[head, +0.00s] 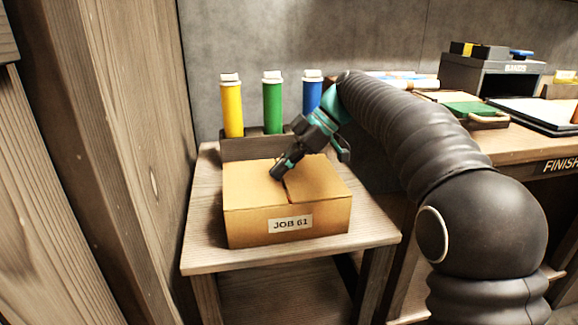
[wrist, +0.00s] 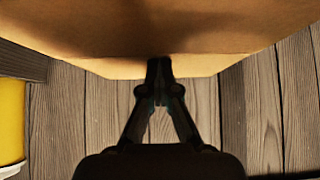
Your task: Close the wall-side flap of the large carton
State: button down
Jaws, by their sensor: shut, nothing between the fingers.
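The large carton (head: 250,222), a brown box with a "JOB 61" label on its front, stands on a small wooden table. Its top shows a left flap (head: 248,187) and a right flap (head: 322,182), both lying about flat, with a seam between them. My gripper (head: 277,174) is shut and empty, pointing down at the top near the seam. It hides part of the top's back edge, and I cannot tell whether it touches the cardboard. In the wrist view the carton (wrist: 160,30) fills the top, with the shut fingertips (wrist: 159,66) at its lower edge.
Yellow (head: 232,108), green (head: 272,105) and blue (head: 311,94) tubes stand in a rack behind the carton, before the grey wall (head: 270,35). A wooden panel (head: 110,120) rises at the left. A workbench (head: 525,150) with trays is at the right.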

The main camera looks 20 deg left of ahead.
jog(key=r+p, duration=0.1)
jog(key=r, duration=0.1)
jog(key=r+p, duration=0.4)
jog(key=shift+w+d+r, duration=0.15)
jog(key=shift+w+d, duration=0.1)
jog(key=shift+w, duration=0.05)
jog(key=d+r+m+t+p, duration=0.1)
jog(key=d+r+m+t, duration=0.1)
jog(key=d+r+m, duration=0.35)
jog(key=d+r+m+t+p, duration=0.1)
jog(key=d+r+m, duration=0.1)
jog(key=d, duration=0.7)
jog(key=s+d+f+m+t+h, duration=0.3)
jog(key=s+d+f+m, duration=0.5)
jog(key=s+d, duration=0.3)
jog(key=s+d+f+m+t+h, duration=0.4)
jog(key=s+d+f+m, duration=0.5)
jog(key=d, duration=0.7)
jog(key=shift+s+f+t, duration=0.3)
jog(key=shift+s+f, duration=0.2)
jog(key=shift+s, duration=0.55)
jog(key=shift+m, duration=0.25)
